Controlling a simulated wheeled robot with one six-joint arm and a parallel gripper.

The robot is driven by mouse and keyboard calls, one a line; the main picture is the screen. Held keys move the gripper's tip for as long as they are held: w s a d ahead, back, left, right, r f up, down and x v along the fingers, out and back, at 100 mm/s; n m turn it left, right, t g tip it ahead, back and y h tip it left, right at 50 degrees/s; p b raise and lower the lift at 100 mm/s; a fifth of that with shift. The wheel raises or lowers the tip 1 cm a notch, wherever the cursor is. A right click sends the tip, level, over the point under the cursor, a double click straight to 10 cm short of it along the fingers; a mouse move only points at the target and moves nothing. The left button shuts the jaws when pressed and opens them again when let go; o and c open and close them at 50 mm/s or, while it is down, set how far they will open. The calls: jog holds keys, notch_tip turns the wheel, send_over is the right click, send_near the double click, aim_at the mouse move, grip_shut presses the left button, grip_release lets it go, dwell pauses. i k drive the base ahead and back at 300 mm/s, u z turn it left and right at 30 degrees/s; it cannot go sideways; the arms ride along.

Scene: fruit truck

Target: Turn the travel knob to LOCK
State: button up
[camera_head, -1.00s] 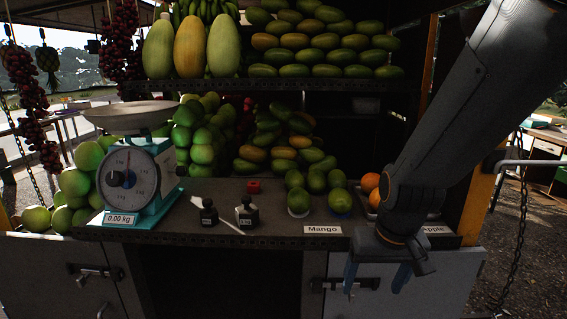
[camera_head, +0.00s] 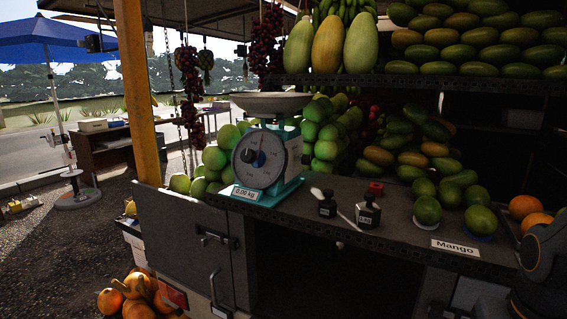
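A teal weighing scale (camera_head: 287,184) stands at the left end of the dark counter. It has a round white dial with a dark round knob (camera_head: 255,157) near its centre. A wide pan (camera_head: 271,103) sits on top, and a display reading 0.00 kg (camera_head: 246,193) is on the front. I cannot read any LOCK lettering or tell the knob's setting. Part of my arm shows at the lower right edge, well away from the scale. My gripper's fingers are out of view.
Two black weights (camera_head: 327,205) (camera_head: 368,213), a pale spoon-like tool (camera_head: 345,217) and a red block (camera_head: 376,188) lie right of the scale. Mangoes are heaped behind. A yellow post (camera_head: 139,95) stands left. Pumpkins (camera_head: 137,289) sit below; open gravel lies left.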

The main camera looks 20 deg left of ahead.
aim_at(306, 159)
jog(key=u, duration=1.3)
